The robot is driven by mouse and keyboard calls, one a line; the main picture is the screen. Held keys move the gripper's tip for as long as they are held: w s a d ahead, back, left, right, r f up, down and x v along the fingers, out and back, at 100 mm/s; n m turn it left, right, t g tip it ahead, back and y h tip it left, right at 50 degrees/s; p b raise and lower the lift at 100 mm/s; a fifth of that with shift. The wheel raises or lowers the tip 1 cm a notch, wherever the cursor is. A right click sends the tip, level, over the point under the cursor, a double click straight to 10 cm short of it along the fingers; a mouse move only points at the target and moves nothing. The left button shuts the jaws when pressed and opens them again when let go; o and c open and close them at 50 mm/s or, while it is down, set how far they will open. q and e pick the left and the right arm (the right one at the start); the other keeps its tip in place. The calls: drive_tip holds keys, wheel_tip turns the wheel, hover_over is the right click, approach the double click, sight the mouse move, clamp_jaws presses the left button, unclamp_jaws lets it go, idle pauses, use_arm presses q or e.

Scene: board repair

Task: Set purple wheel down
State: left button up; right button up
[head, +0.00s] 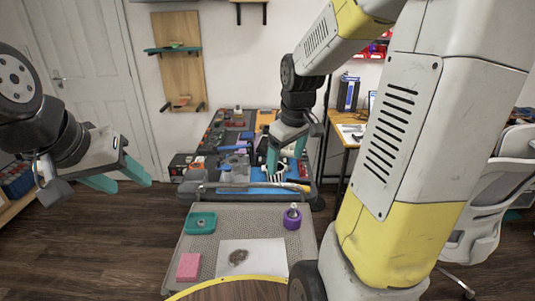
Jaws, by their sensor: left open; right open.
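A purple round thing (292,218), which looks like the purple wheel, stands at the right of the grey perforated tray (208,250). A small pale piece shows on its top. My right gripper (285,168) is open above the workbench behind the tray, apart from the purple thing. A black-and-white striped thing shows by its fingers; I cannot tell whether they touch it. My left gripper (134,184) is open and empty, out to the left over the floor.
The tray also holds a teal dish (200,223), a pink block (189,266) and a white sheet (266,258) with a dark smear. The cluttered workbench (203,148) stands behind. A white chair (490,200) is at right.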

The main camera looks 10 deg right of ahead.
drive_tip(key=s+a+r+m+t+y, duration=0.1)
drive_tip(key=s+a+r+m, duration=0.1)
drive_tip(key=s, duration=0.5)
drive_tip(key=s+a+r+m+t+y, duration=0.1)
drive_tip(key=s+a+r+m+t, duration=0.1)
drive_tip(key=s+r, duration=0.5)
drive_tip(key=shift+a+m, duration=0.5)
drive_tip(key=shift+a, duration=0.65)
